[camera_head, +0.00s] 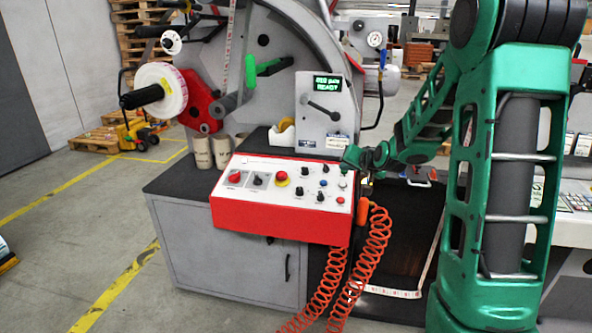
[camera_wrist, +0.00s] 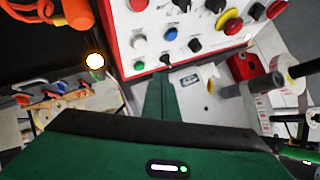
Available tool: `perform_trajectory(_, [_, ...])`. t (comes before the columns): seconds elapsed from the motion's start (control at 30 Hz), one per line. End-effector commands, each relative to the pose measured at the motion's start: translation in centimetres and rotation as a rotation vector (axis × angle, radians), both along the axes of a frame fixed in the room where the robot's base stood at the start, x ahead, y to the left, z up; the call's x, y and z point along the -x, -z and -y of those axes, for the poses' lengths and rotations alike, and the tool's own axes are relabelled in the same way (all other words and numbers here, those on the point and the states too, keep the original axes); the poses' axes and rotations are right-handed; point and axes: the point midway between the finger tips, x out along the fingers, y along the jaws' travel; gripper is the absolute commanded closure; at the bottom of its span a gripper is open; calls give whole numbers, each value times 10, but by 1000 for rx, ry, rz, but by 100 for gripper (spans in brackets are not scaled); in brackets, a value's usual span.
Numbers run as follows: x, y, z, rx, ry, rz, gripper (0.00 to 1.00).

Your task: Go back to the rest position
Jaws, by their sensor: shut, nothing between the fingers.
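My gripper (camera_head: 363,188) is at the right end of the red and white control panel (camera_head: 285,190), at the end of my green arm. In the wrist view my two green fingers (camera_wrist: 161,78) lie together, with nothing seen between them. The panel (camera_wrist: 195,25) appears upside down there, just beyond the fingertips, with its knobs and coloured buttons. I cannot tell whether the fingertips touch it. The small display (camera_head: 328,84) above the panel reads "READY". My arm hides part of the machine on the right.
An orange coiled hose (camera_head: 375,245) hangs at the panel's right end, close to my gripper. A label roll (camera_head: 160,90) sits on the left of the machine. Several cardboard cores (camera_head: 222,152) stand behind the panel. A grey cabinet (camera_head: 225,250) is below.

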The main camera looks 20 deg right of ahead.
Motion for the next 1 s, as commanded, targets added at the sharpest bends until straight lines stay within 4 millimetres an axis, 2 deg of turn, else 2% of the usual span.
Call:
perform_trajectory(0.13, [2, 0, -1, 2, -1, -5, 100])
perform_trajectory(0.2, [9, 0, -3, 12, -7, -29, 100])
perform_trajectory(0.27, [21, -1, -5, 29, -15, -67, 100])
perform_trajectory(0.37, [55, 0, -11, 70, -32, -171, 100])
perform_trajectory(0.57, [158, 2, -20, 128, -57, -438, 100])
perform_trajectory(0.9, [352, 4, -51, 71, -90, -851, 100])
perform_trajectory(1.0, [396, 4, -62, 30, -103, -936, 100])
